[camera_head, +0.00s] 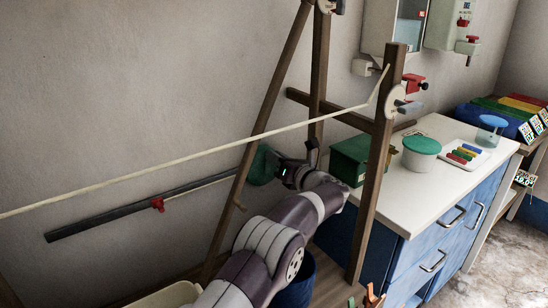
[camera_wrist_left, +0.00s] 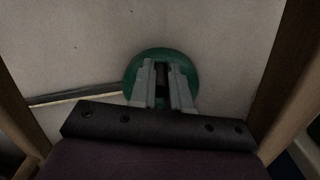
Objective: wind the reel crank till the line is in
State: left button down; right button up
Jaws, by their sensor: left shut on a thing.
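The reel shows as a green disc (camera_head: 262,166) by the wall, behind a leaning wooden leg. My left gripper (camera_head: 280,170) reaches its right side. In the left wrist view the green disc (camera_wrist_left: 134,78) lies straight ahead, with the gripper fingers (camera_wrist_left: 161,82) in front of it. They are shut on a dark crank handle (camera_wrist_left: 162,73), mostly hidden between them. A pale line (camera_head: 185,160) runs from the left edge up to a wooden post (camera_head: 376,170) at the right. My right gripper is not in view.
Wooden legs (camera_head: 262,115) stand on both sides of my left arm. A dark rail (camera_head: 120,215) with a red clip (camera_head: 158,205) runs along the wall. To the right, a blue cabinet with a white top (camera_head: 425,190) carries a green box (camera_head: 349,160) and a green-lidded tub (camera_head: 420,155).

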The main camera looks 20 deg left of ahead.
pick_arm(q)
jog(key=shift+w+d+f+m+p, duration=0.15)
jog(key=shift+w+d+m+p, duration=0.2)
jog(key=shift+m, duration=0.55)
jog(key=c, duration=1.1)
grip_release()
jog(key=v, duration=1.2)
jog(key=shift+s+d, duration=0.25)
